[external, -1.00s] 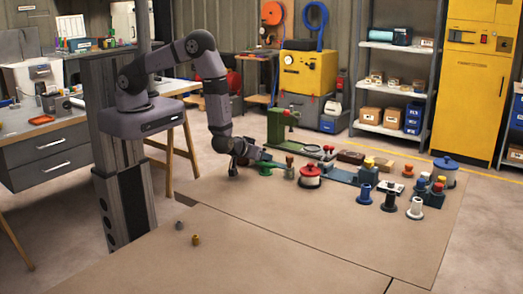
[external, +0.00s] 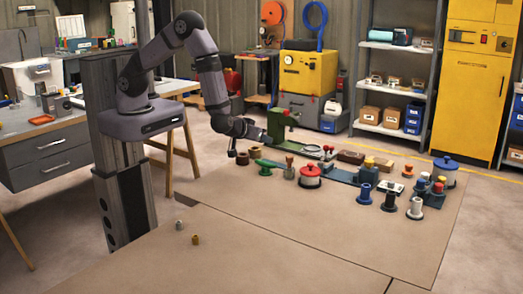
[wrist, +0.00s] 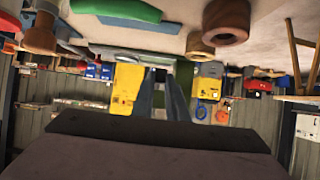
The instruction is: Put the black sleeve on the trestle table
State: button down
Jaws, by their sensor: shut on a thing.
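My gripper (external: 266,139) is raised over the back left of the brown work table, pointing right. In the wrist view its two grey fingers (wrist: 160,88) stand close together around a small dark thing (wrist: 160,75) at their tips. This seems to be the black sleeve; it is mostly hidden and its shape cannot be told. A table with wooden trestle legs (external: 183,87) stands at the back left, behind my base; its top is partly hidden by my arm. My gripper is well away from it.
Below my gripper are brown rings (external: 242,158), a green piece (external: 270,164) and a wooden-handled tool (external: 289,167). Two small cylinders (external: 195,239) stand in front. The middle foreground is clear.

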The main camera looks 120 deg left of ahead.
jog(key=shift+r, duration=1.7)
